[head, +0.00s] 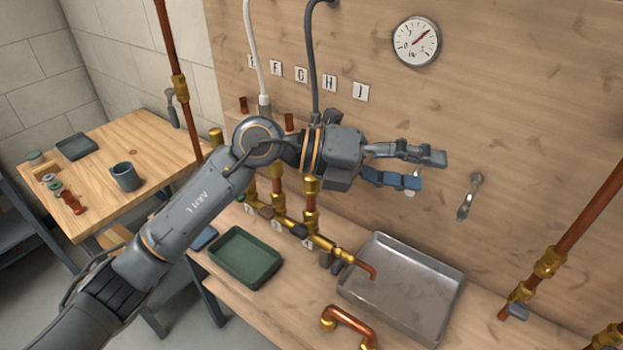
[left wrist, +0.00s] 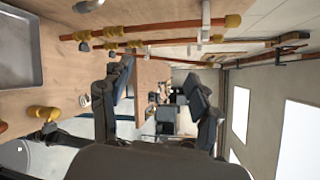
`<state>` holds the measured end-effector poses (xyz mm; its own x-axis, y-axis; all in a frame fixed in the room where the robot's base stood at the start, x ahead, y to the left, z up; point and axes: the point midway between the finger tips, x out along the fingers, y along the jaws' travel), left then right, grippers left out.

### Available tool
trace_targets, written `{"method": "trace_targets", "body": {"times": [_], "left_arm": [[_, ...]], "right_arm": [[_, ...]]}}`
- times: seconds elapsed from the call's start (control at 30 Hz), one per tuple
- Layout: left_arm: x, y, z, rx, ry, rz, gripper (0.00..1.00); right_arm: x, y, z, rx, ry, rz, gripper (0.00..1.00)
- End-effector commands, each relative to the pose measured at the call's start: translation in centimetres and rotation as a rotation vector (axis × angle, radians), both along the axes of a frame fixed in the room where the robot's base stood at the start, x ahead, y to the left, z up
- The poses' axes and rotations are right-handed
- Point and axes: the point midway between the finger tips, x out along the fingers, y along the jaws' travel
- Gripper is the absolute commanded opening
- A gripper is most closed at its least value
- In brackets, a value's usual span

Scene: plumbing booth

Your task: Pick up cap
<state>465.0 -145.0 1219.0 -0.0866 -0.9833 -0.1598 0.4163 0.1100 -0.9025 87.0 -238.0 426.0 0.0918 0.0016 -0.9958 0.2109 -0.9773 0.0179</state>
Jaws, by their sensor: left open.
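My left gripper (head: 429,170) is open in front of the wooden wall panel, above the metal tray. Its two fingers are apart, with nothing seen gripped between them. The left wrist view shows the same open gripper (left wrist: 160,88), its fingers spread at either side. I cannot clearly make out a cap. A small pale piece (head: 411,193) shows just below the lower finger; it is too small to identify. Short copper pieces (head: 243,104) stand at the panel below the letter labels. My right gripper is not in view.
A grey metal tray (head: 455,300) and a green tray (head: 274,280) lie on the bench. Brass-and-copper pipework (head: 310,195) stands behind my arm. A lever handle (head: 470,197) is on the panel right of the gripper.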

Motion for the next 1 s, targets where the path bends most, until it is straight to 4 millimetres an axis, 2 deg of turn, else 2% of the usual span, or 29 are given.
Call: {"method": "trace_targets", "body": {"times": [0.03,0.1,0.17,0.3,0.43,0.57,0.8,1.0], "left_arm": [[1.1,0.7,-1.4,0.198,-0.093,-0.003,0.62],[3.2,3.0,-3.3,0.464,-0.184,0.026,0.62],[5.3,5.7,-4.1,0.669,-0.239,0.078,0.62],[9.2,12.0,-3.2,1.022,-0.303,0.232,0.62],[10.8,15.7,-1.8,1.188,-0.315,0.337,0.62],[11.5,16.7,-2.2,1.241,-0.312,0.369,0.62],[13.1,16.0,-6.5,1.240,-0.311,0.365,0.62],[14.0,15.6,-8.8,1.237,-0.314,0.367,0.62]], "right_arm": [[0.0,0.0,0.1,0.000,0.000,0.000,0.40],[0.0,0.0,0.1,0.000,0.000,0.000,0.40],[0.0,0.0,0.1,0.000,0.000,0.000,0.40],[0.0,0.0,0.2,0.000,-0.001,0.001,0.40],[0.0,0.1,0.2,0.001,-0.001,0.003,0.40],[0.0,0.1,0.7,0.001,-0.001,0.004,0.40],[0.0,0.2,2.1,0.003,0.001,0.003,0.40],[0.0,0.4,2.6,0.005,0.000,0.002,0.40]]}}
